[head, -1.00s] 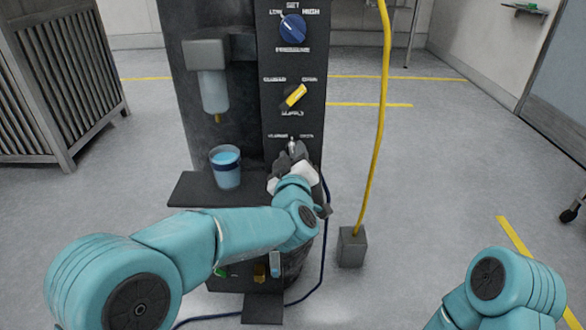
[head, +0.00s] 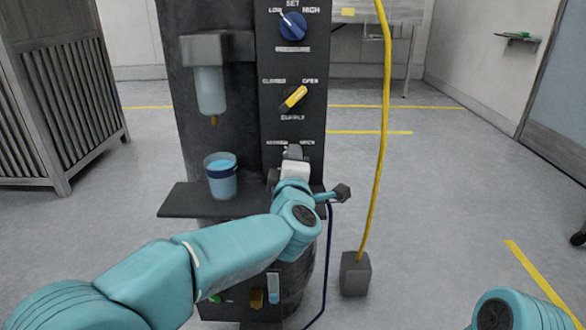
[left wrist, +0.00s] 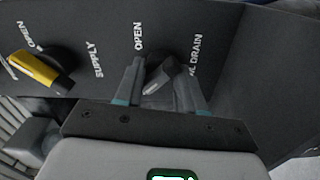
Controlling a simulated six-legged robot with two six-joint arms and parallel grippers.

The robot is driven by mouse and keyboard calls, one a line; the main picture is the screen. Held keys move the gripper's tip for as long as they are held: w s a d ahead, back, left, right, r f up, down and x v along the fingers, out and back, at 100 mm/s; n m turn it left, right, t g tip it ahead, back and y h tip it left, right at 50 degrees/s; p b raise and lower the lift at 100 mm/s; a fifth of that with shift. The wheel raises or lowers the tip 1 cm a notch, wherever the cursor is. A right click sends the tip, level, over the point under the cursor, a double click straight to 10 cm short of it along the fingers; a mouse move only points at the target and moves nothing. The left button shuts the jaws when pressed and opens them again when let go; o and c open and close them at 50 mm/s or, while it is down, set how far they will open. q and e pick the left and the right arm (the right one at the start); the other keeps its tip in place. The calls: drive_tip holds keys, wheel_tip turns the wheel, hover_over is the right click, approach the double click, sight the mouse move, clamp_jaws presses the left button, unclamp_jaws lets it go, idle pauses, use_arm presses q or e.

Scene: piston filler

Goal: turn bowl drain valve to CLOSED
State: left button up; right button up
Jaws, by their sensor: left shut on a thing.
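The bowl drain valve is a dark grey knob (left wrist: 158,82) on the black panel, beside the partly hidden label ending in "L DRAIN" and the word OPEN in the left wrist view. My left gripper (left wrist: 160,75) has one finger on each side of the knob and is shut on it. In the head view my left gripper (head: 294,156) is at the lowest knob of the panel and hides most of it, so its exact setting is hard to read. My right gripper is not in view; only part of my right arm shows at bottom right.
The yellow supply knob (head: 295,97) and blue pressure knob (head: 293,26) sit above on the panel. A cup of blue liquid (head: 221,177) stands on the shelf (head: 180,200) to the left. A yellow hose (head: 383,120) hangs to the right, with open floor beyond.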

use_arm(q)
drive_tip(key=shift+o, duration=0.2)
drive_tip(key=shift+r+n, duration=0.15)
drive_tip(key=shift+n, duration=0.25)
drive_tip(key=o, duration=1)
drive_tip(key=shift+w, duration=0.1)
drive_tip(key=s, duration=1.6)
drive_tip(key=shift+s+p, duration=0.25)
drive_tip(key=shift+p, duration=0.05)
